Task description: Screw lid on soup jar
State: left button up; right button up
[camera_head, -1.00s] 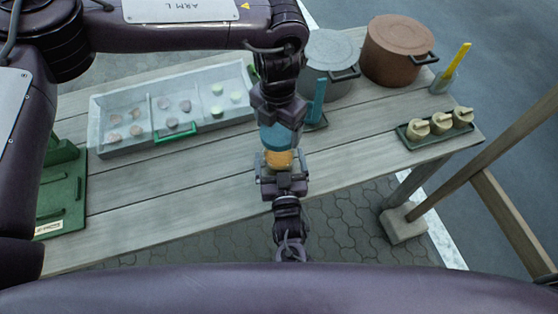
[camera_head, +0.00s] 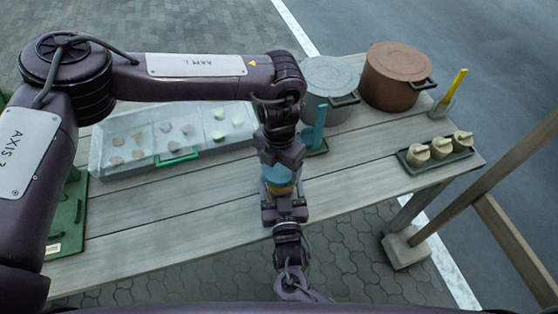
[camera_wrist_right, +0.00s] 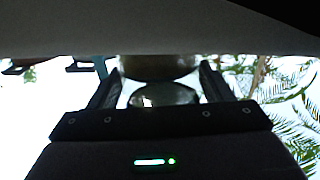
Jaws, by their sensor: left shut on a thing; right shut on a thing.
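A blue lid (camera_head: 277,172) is in my left gripper (camera_head: 280,160), which points down from above and is shut on it. Directly below it is the soup jar (camera_head: 281,189), with orange contents. My right gripper (camera_head: 285,208) is shut on the jar from the near side, at the table's near edge. The lid is right above the jar's top; whether it is seated cannot be told. In the right wrist view the jar (camera_wrist_right: 160,95) stands between the two fingers, glassy below and brownish above. My left gripper hides part of the lid.
A compartment tray (camera_head: 125,171) with small pieces lies at the left. A grey pot (camera_head: 325,78), a brown pot (camera_head: 398,72) and a cup (camera_head: 445,106) with a yellow utensil stand behind. A small tray (camera_head: 408,162) holds beige items at right. Bare planks lie between.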

pick_arm(q)
jog(key=shift+f, duration=0.1)
dwell(0.4)
jog(key=shift+f, duration=0.8)
jog(key=shift+f, duration=0.55)
